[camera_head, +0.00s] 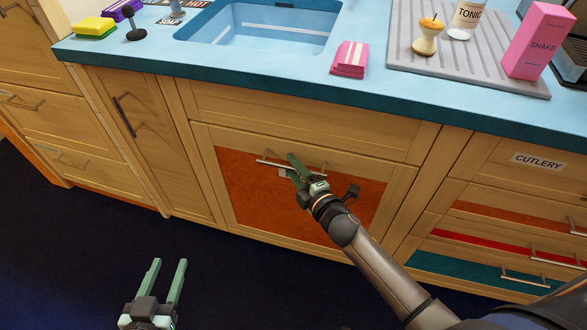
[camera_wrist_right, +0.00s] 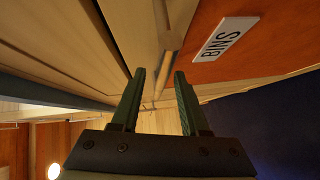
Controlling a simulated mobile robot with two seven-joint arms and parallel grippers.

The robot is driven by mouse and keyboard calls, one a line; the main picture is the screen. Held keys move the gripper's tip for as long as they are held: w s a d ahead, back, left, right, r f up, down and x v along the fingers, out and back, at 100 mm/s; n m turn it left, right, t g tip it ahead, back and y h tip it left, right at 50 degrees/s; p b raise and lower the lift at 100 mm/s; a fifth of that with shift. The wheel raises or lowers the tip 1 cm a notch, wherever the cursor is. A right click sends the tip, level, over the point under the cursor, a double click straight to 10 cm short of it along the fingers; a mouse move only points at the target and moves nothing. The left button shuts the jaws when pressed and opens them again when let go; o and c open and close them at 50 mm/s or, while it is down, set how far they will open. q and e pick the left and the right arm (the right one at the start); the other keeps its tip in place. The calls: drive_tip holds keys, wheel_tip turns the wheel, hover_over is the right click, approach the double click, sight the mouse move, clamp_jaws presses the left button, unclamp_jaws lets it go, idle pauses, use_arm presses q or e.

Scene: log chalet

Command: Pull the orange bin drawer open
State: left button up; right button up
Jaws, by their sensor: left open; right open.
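The orange bin drawer (camera_head: 245,190) is a wood-framed front with an orange panel, below the sink counter. It looks shut, flush with the cabinet. Its horizontal bar handle (camera_head: 268,162) runs along the panel's top. My right gripper (camera_head: 292,168) is at the handle, covering its middle part. In the right wrist view the open fingers (camera_wrist_right: 160,75) point along the drawer front, and a bar that looks like the handle (camera_wrist_right: 172,42) lines up with the gap between them. I cannot tell if they touch it. My left gripper (camera_head: 170,276) is open and empty above the dark floor.
A "BINS" label (camera_wrist_right: 224,38) is on the orange panel. The cutlery drawers (camera_head: 500,195) stand to the right, a narrow cabinet (camera_head: 135,125) to the left. The blue counter (camera_head: 300,85) overhangs above. The dark floor (camera_head: 75,235) in front is clear.

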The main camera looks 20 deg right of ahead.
clamp_jaws()
idle(0.4)
idle(1.1)
